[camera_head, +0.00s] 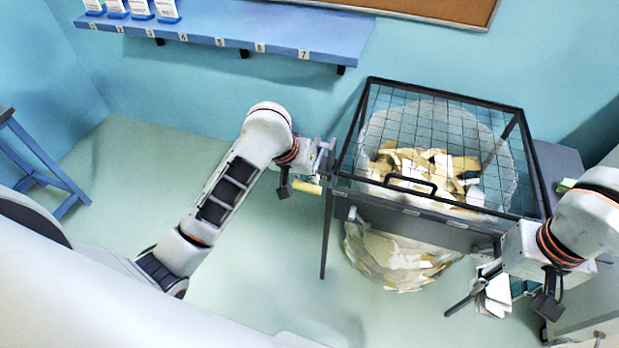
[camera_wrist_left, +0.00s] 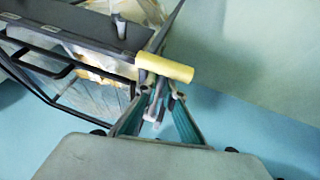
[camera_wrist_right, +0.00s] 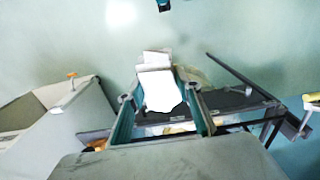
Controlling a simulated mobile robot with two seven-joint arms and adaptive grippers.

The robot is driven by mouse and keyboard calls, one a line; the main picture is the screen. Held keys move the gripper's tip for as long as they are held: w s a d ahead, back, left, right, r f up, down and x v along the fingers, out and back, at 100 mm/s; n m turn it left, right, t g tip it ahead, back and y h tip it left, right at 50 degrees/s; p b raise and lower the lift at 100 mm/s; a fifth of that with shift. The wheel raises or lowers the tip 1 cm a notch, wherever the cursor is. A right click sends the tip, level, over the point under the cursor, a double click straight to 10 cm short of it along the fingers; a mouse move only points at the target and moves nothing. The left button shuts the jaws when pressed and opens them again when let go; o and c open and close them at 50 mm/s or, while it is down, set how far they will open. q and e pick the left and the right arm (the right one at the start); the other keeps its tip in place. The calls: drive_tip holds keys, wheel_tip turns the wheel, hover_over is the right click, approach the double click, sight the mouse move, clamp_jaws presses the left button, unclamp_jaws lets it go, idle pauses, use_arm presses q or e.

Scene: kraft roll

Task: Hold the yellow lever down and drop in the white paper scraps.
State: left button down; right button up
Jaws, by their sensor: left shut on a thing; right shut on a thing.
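The yellow lever (camera_head: 306,187) sticks out at the left side of the black-framed bin stand (camera_head: 329,230). It also shows in the left wrist view (camera_wrist_left: 168,68). My left gripper (camera_head: 318,165) is shut on the lever; its fingers partly hide the grip. The white paper scraps (camera_head: 494,294) are in my right gripper (camera_head: 490,280), which is shut on them near the front right of the stand. They stick out beyond the fingertips in the right wrist view (camera_wrist_right: 158,88). A black mesh lid (camera_head: 523,150) with a handle lies over the stand's top.
A clear bag (camera_head: 385,255) hangs in the stand, with tan and white scraps (camera_head: 420,165) visible through the mesh. A blue shelf (camera_head: 220,25) with numbered places and several white and blue items is on the wall. A blue trestle (camera_head: 45,170) stands left. Floor between is clear.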

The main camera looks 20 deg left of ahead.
use_arm(q)
drive_tip(key=shift+w+a, duration=0.1)
drive_tip(key=shift+a, duration=0.3)
drive_tip(key=c, duration=2.1)
unclamp_jaws()
drive_tip(key=shift+f, duration=0.1)
use_arm(e)
drive_tip(key=shift+a, duration=0.1)
use_arm(q)
drive_tip(key=shift+d, duration=0.2)
drive_tip(key=v, duration=1.2)
drive_tip(key=shift+f, duration=0.1)
